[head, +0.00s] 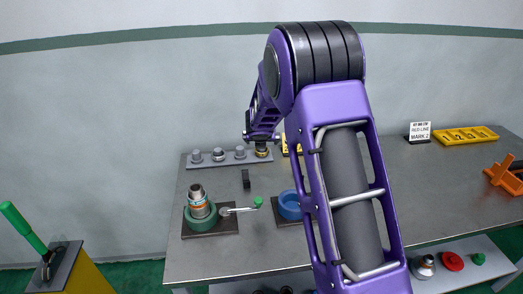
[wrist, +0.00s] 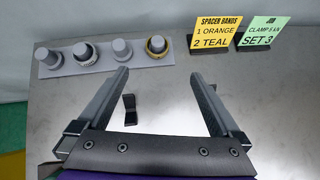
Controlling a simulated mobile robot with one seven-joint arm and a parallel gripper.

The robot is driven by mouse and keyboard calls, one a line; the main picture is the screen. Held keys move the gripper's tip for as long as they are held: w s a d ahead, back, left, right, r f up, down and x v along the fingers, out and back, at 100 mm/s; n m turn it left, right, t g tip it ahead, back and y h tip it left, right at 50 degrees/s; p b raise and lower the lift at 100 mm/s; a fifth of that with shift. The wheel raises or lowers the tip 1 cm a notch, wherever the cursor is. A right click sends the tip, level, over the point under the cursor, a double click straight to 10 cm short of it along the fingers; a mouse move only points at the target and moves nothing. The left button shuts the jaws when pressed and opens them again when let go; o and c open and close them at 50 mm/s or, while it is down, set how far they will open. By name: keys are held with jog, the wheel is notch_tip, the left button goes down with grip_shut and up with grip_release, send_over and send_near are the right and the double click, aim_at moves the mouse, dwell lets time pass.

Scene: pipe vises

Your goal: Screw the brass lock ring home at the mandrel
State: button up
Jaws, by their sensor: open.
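The brass lock ring (wrist: 157,46) sits around the rightmost grey peg of a light-grey rack; the ring shows small in the head view (head: 261,153). My gripper (wrist: 160,77) is open and empty, its two fingers spread apart on the near side of the ring, not touching it. In the head view my gripper (head: 262,137) hangs above the right end of the rack. A steel threaded piece with an orange band (head: 198,204), possibly the mandrel, stands upright in a green round vise (head: 200,220). The wrist view does not show it.
The rack (head: 228,158) has several pegs. A small black block (wrist: 130,109) lies near it. A green-knobbed crank (head: 240,208) sticks out beside the green vise. A blue vise (head: 290,206) is partly behind my arm. A yellow sign (wrist: 225,32) and a green sign (wrist: 263,33) stand right of the rack.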

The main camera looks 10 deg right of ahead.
send_near(261, 155)
jog(key=w, duration=0.1)
jog(key=w+d, duration=0.1)
jog(key=w, duration=0.1)
jog(key=shift+w+d+f+p, duration=0.1)
jog(key=shift+w+d+p, duration=0.05)
jog(key=shift+d+p, duration=0.15)
jog(key=shift+a+p+x, duration=0.25)
jog(key=shift+p+x, duration=0.05)
jog(key=shift+x, duration=1.3)
jog(key=shift+a+p+x, duration=0.2)
jog(key=shift+p+x, duration=0.1)
jog(key=shift+x, duration=1.3)
jog(key=c, duration=1.5)
jog(key=shift+o, duration=0.2)
